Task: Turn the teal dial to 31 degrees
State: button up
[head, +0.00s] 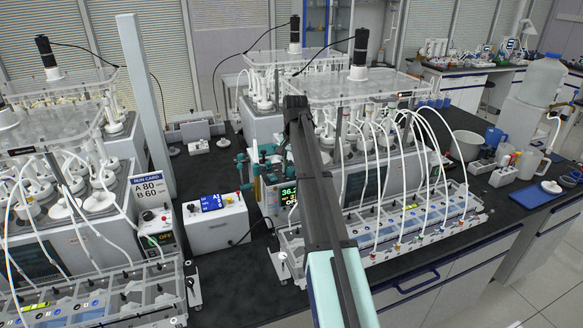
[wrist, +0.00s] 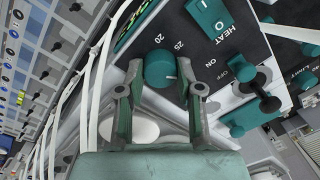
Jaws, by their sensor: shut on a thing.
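The teal dial (wrist: 158,68) sits on a dark panel in the wrist view, with a pale pointer mark on its face. The numbers 20 and 25 are printed near it; the exact setting is too small to read surely. My gripper (wrist: 160,88) has one finger on each side of the dial and is shut on it. In the head view, the dial is not clearly visible; my dark arm crosses in front of the unit with the lit display (head: 288,193), which reads about 36.
White tubes (wrist: 92,95) run close on the left. In the head view, a white control box (head: 217,224) and a run card (head: 148,190) stand to the left.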

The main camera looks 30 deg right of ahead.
aim_at(293, 169)
jog(key=o, duration=0.9)
jog(key=r, duration=1.2)
jog(key=shift+s+d, duration=0.2)
jog(key=shift+s, duration=0.1)
jog(key=shift+f, duration=0.1)
